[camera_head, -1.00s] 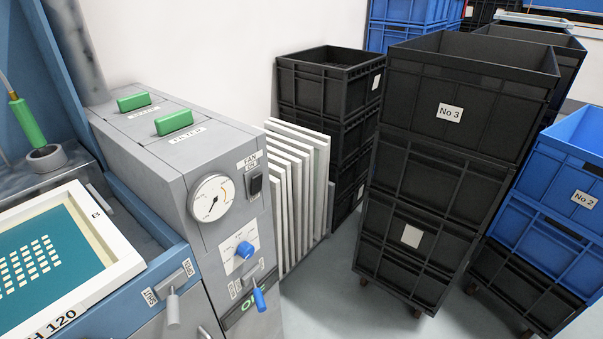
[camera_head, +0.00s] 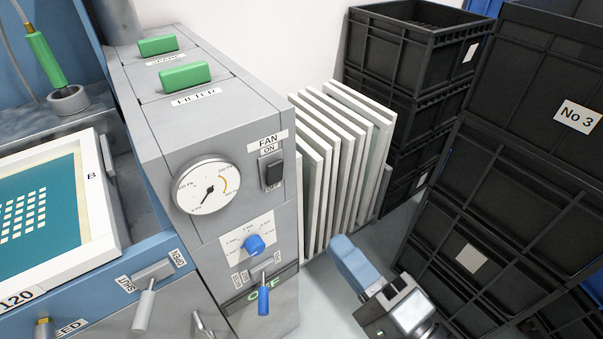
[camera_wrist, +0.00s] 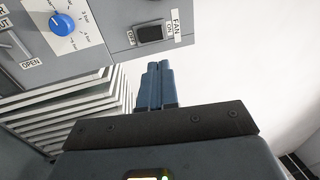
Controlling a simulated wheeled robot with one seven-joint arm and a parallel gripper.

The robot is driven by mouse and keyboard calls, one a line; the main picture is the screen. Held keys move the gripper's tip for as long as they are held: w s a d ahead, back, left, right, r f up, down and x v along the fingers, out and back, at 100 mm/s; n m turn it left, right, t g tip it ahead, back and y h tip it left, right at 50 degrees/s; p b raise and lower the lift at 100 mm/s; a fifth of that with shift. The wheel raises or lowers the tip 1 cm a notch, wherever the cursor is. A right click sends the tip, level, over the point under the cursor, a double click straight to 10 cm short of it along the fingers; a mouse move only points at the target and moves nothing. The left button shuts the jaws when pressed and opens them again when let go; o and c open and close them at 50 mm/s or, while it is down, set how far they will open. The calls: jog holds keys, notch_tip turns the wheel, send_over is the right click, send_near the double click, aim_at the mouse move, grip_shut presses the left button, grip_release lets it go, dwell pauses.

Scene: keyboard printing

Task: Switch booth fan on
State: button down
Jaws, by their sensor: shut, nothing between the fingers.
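The booth fan switch (camera_head: 273,172) is a black rocker on the grey cabinet's front, under a FAN label, with ON above it and OFF below. Which side is pressed is too small to tell. In the wrist view the fan switch (camera_wrist: 150,33) lies just beyond the fingertips, seen turned, with ON on its right. My gripper (camera_head: 340,244) has blue fingers and stands low and to the right of the switch, in front of the white panels. In the wrist view my gripper (camera_wrist: 158,66) is shut and empty, apart from the switch.
Below are a blue knob (camera_head: 254,244) and a blue-handled lever (camera_head: 263,299). White panels (camera_head: 325,110) lean right of the cabinet. Black crates (camera_head: 500,180) stand close on the right.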

aim_at(276, 167)
jog(key=p+x, duration=0.5)
jog(key=x, duration=0.8)
jog(key=shift+w+a, duration=0.25)
jog(key=shift+w, duration=0.15)
jog(key=shift+r+p, duration=0.1)
jog(key=shift+p, duration=0.2)
jog(key=p, duration=0.1)
jog(key=r+p, duration=0.1)
jog(key=p, duration=0.1)
jog(key=shift+w+a+g, duration=0.1)
jog(key=shift+w+g, duration=0.1)
jog(key=shift+g, duration=0.1)
jog(key=shift+f+b, duration=0.4)
jog(key=shift+f, duration=0.1)
jog(key=shift+s, duration=0.15)
